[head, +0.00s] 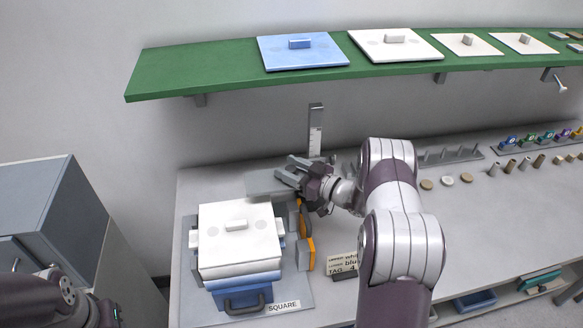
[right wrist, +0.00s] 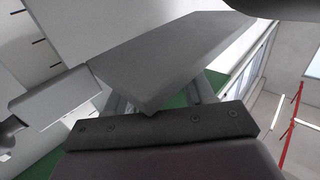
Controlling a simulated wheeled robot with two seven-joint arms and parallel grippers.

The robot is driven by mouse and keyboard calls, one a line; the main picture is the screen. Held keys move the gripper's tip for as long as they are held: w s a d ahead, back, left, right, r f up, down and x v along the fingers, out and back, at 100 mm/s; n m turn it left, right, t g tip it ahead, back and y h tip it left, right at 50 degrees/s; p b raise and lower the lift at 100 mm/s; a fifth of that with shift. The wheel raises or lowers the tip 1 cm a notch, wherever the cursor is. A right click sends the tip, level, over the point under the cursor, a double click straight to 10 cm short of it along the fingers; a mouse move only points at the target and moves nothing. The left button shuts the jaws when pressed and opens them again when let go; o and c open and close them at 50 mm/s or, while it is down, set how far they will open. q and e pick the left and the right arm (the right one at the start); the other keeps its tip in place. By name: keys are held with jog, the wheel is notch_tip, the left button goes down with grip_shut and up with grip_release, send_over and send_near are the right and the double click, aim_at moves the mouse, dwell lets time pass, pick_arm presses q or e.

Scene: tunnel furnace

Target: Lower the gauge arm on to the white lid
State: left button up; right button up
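The white lid (head: 225,252) with a small white knob lies flat on top of a stacked white and blue box at the left of the bench. The gauge has an upright scale post (head: 315,131) behind the box. Its flat grey arm (head: 262,184) reaches left from the post, above and behind the lid's back edge and apart from it. My right gripper (head: 290,172) is at the gauge arm, behind the lid. In the right wrist view a broad grey slab (right wrist: 170,60) crosses in front of the gripper and hides the fingertips. My left gripper is out of view.
A green shelf (head: 200,68) with spare lids runs above the bench. A yellow-orange part (head: 306,238) stands just right of the box. A tag card (head: 342,264) lies near my right arm. Small pegs and blocks line the bench's right side.

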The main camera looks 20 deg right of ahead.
jog(key=shift+s, duration=0.1)
jog(key=shift+s+d, duration=0.2)
jog(key=b+v, duration=0.3)
jog(key=v, duration=0.9)
jog(key=shift+b, duration=0.4)
